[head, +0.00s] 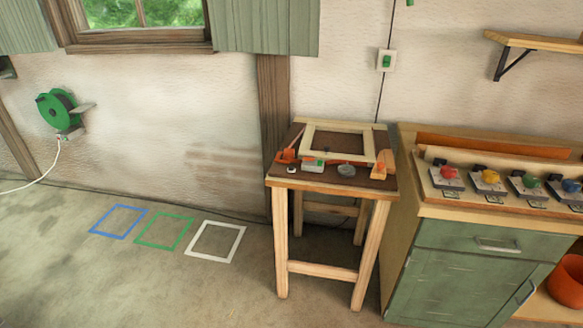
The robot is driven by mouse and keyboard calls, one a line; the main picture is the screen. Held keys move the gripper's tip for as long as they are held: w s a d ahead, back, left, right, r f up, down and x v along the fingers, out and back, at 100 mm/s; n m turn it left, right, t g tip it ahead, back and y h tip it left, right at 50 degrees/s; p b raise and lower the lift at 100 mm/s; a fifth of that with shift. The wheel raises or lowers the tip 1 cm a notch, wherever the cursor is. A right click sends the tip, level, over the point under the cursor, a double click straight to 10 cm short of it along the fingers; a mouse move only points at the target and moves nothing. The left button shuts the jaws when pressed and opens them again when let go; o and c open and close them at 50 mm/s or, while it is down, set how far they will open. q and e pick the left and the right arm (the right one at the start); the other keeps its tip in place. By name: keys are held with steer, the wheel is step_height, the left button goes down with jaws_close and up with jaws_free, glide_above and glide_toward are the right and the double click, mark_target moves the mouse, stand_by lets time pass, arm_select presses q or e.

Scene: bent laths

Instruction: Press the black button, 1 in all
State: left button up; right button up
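I cannot make out a clearly black button. On the cabinet top at the right stands a row of grey boxes with coloured round tops: a red button (449,172), a yellow button (490,176), a green button (530,181) and a blue button (571,186). Small dark parts show beside them, too small to identify. On the wooden table lies a small white block with a dark top (291,169); I cannot tell whether it is a button. Neither of my grippers is in view.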

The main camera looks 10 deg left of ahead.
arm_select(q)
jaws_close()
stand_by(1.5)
